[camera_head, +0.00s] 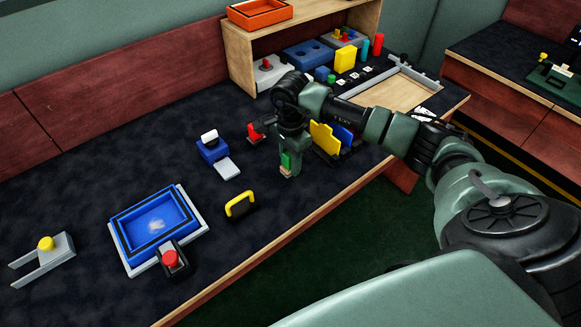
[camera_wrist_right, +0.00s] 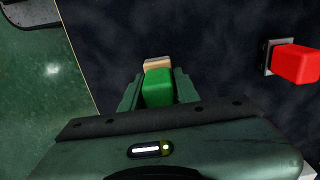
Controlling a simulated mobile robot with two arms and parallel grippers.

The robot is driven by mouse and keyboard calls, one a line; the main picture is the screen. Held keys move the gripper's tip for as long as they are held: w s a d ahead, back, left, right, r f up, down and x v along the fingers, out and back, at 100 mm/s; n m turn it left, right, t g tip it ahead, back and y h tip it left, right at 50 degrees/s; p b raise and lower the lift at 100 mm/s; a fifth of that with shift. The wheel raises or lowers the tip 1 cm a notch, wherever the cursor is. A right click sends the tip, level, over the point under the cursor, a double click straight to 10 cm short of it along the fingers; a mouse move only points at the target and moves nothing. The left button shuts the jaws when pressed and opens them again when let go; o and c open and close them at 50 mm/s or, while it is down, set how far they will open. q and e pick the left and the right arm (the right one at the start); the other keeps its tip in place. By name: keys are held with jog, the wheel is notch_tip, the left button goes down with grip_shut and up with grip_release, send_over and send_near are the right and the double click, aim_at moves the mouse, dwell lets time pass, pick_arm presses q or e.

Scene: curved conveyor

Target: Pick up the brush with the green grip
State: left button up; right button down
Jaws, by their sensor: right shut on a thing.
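The brush with the green grip (camera_head: 285,160) is between the fingers of my right gripper (camera_head: 290,158) near the table's front edge. In the right wrist view the green grip (camera_wrist_right: 158,87) sits between the two fingers of the right gripper (camera_wrist_right: 157,92), which is shut on it. A tan end of the brush (camera_wrist_right: 157,63) shows beyond the grip. In the head view the tan end shows low, at the dark table top; I cannot tell whether it touches. My left gripper is not in view.
A red block on a grey plate (camera_wrist_right: 295,64) stands beside the gripper. Yellow and blue upright pieces (camera_head: 326,138) stand close to its right. A yellow handle (camera_head: 240,204) and a blue tray (camera_head: 197,221) lie to the left. A wooden shelf (camera_head: 240,62) stands behind.

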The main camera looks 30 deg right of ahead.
notch_tip(320, 180, up, 18)
jog(key=b, duration=0.1)
jog(key=shift+f, duration=0.15)
